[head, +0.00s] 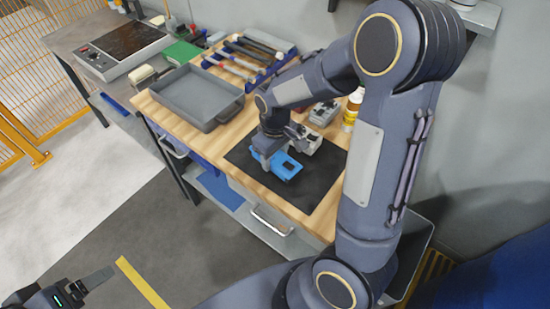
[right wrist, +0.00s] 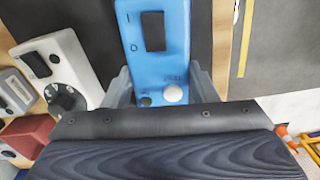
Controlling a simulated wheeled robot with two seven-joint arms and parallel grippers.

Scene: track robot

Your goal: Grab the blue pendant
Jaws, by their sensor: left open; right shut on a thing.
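The blue pendant (head: 284,167) lies on a black mat (head: 318,180) on the wooden workbench. In the right wrist view the pendant (right wrist: 158,52) shows a black rocker switch, a white round button and a small dark button. My right gripper (head: 267,158) is over the pendant, and its fingers (right wrist: 160,88) stand on both sides of the pendant's lower end, shut on it. A white pendant-like box with a dark knob (right wrist: 62,75) lies to the left in the wrist view. My left gripper (head: 88,288) is open and empty at the lower left, over the floor, away from the bench.
A grey tray (head: 200,95) sits at the bench's left, with several hand tools in a blue rack (head: 250,58) behind it. A grey box (head: 324,112) and a yellow-labelled bottle (head: 352,110) stand behind the mat.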

